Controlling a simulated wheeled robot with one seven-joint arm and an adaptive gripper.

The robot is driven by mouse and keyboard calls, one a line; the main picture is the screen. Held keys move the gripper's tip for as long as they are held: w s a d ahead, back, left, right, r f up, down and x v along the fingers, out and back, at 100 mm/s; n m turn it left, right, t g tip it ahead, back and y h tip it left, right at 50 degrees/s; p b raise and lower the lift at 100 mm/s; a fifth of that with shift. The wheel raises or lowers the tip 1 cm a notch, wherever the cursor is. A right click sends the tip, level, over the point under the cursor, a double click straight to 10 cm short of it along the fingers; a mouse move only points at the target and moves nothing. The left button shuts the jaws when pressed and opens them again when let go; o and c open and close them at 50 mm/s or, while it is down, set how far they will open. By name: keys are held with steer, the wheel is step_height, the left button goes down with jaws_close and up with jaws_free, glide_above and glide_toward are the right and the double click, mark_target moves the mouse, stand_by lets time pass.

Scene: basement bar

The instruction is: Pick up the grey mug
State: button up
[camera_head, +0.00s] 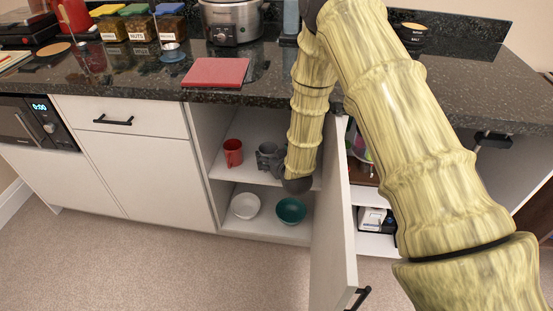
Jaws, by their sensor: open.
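The grey mug (264,151) stands on the middle shelf of the open cabinet, to the right of a red mug. My arm comes down in front of the cabinet opening, and its dark wrist end is just right of and below the grey mug. My gripper (277,164) reaches left from there, close against the mug in the picture. It is open. Its grey parts blend with the mug, so I cannot tell whether the fingers are around it or touching it. My arm hides the shelf to the right.
The red mug (232,152) stands close on the left. A white bowl (245,206) and a teal bowl (291,210) are on the cabinet floor below. The open cabinet door (335,230) stands right of my wrist. The countertop (270,95) overhangs the opening, with a red board (216,72) on it.

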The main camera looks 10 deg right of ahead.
mark_target(265, 147)
steer(key=shift+x, duration=3.15)
steer(key=shift+c, duration=0.3)
steer(key=c, duration=1.2)
steer(key=shift+s+a, duration=0.1)
steer(key=shift+s, duration=0.05)
